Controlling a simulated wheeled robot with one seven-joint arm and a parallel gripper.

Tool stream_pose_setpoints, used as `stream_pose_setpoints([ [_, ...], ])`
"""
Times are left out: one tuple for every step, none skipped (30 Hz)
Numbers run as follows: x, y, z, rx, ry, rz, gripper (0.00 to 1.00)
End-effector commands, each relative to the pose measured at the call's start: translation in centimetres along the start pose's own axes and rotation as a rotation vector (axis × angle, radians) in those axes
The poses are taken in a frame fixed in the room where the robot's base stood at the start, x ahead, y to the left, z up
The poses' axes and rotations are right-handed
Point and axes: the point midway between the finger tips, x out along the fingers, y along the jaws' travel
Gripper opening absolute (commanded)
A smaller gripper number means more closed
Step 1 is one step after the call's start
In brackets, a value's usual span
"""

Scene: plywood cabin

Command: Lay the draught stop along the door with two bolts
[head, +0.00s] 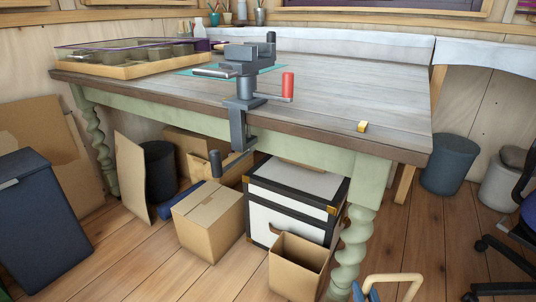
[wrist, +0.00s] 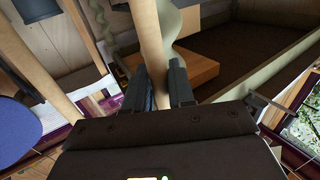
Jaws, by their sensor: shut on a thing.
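My gripper (wrist: 156,75) shows in the wrist view with its two dark fingers closed on either side of a long, round, pale tan bar (wrist: 151,35). The bar runs up out of the picture. I cannot tell whether it is the draught stop. A dark blue roll (head: 182,196) lies on the floor under the workbench in the head view, partly hidden by a cardboard box. No door with two bolts can be made out in either view.
A workbench (head: 340,105) with a vise (head: 245,70) fills the middle. Under it stand a cardboard box (head: 208,220) and a black-edged white chest (head: 290,200). An open box (head: 297,265) stands in front. Grey bins (head: 449,165) and a chair (head: 525,215) are at right.

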Motion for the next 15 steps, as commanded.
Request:
stream_pose_setpoints([
  [0.5, -0.4, -0.7, -0.001, 0.009, -0.006, 0.00],
  [0.6, -0.6, -0.8, -0.002, 0.008, -0.008, 0.00],
  [0.8, -0.8, -0.9, -0.001, 0.008, -0.012, 0.00],
  [0.9, -1.0, -1.0, -0.001, 0.008, -0.015, 0.00],
  [1.0, -1.1, -1.2, -0.001, 0.008, -0.017, 0.00],
  [1.2, -1.4, -1.4, -0.001, 0.008, -0.021, 0.00],
  [1.4, -1.6, -1.5, -0.001, 0.009, -0.024, 0.00],
  [1.5, -1.8, -1.7, -0.001, 0.009, -0.027, 0.00],
  [1.7, -2.0, -1.9, -0.001, 0.010, -0.031, 0.00],
  [1.9, -2.2, -2.0, -0.001, 0.010, -0.034, 0.00],
  [1.8, -2.2, -2.2, -0.002, 0.008, -0.034, 0.00],
  [1.7, -2.1, -2.4, -0.002, 0.007, -0.033, 0.00],
  [1.6, -2.1, -2.5, -0.002, 0.007, -0.033, 0.00],
  [1.6, -2.1, -2.5, -0.002, 0.007, -0.033, 0.00],
  [1.6, -2.1, -2.7, -0.002, 0.007, -0.033, 0.00],
])
